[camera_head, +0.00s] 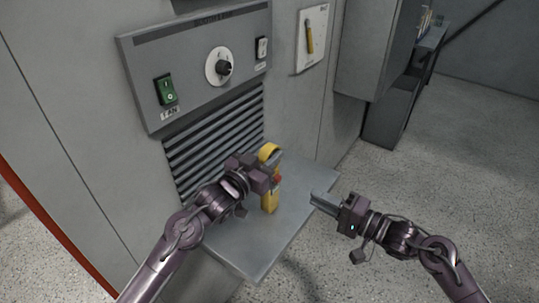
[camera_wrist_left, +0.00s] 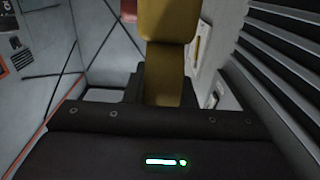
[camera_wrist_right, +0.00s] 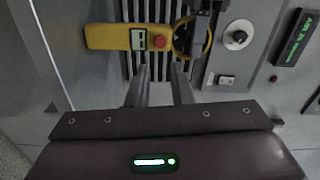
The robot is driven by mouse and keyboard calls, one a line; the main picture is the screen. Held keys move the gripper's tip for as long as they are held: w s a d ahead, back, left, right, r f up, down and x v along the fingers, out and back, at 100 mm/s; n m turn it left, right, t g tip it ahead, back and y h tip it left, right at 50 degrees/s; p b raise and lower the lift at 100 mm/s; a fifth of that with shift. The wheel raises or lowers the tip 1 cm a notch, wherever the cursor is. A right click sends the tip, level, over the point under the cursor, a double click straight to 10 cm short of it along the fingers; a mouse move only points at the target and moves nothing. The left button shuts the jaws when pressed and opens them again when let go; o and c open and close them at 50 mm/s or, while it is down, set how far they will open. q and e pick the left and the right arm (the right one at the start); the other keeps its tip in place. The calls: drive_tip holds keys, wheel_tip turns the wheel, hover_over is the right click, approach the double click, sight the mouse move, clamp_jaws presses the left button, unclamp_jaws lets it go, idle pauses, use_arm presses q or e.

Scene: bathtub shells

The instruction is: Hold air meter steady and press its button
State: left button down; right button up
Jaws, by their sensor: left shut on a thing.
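The yellow air meter (camera_head: 269,199) stands upright above the grey shelf, with a round yellow ring at its top. My left gripper (camera_head: 270,178) is shut on its upper part. In the left wrist view the yellow body (camera_wrist_left: 165,75) fills the middle. In the right wrist view the meter (camera_wrist_right: 105,37) lies sideways across the picture, showing a small display and the red button (camera_wrist_right: 158,41). My right gripper (camera_head: 322,203) is empty, to the right of the meter. Its two fingers are parted, with the tips pointing toward the meter and apart from it.
The grey shelf (camera_head: 245,250) juts out below a slatted vent (camera_head: 215,140). Above the vent is a panel with a green fan switch (camera_head: 165,89), a black knob (camera_head: 223,67) and a small switch. Open floor (camera_head: 440,180) lies to the right.

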clamp_jaws()
idle(1.4)
